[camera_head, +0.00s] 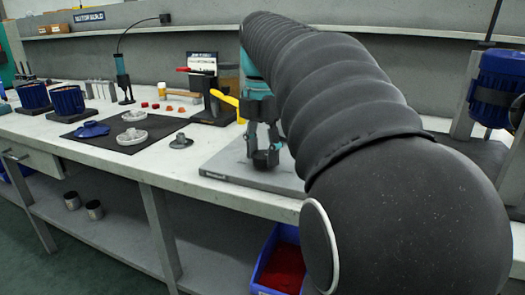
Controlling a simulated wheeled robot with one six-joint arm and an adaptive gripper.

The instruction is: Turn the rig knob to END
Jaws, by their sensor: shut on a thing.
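My gripper (266,146) points down over the workbench, partly hidden behind my dark ribbed arm. Its fingers are closed around a small black round knob (264,160) on a flat grey rig plate (225,176). The knob's markings and the END mark are too small or hidden to read. My arm covers the right part of the plate.
Left of the plate, a small grey flanged part (181,141) stands on the white bench (185,163). A black stand with a yellow handle (224,97) is close behind. A black mat (108,150) holds pale round parts. A blue motor (495,88) stands far right.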

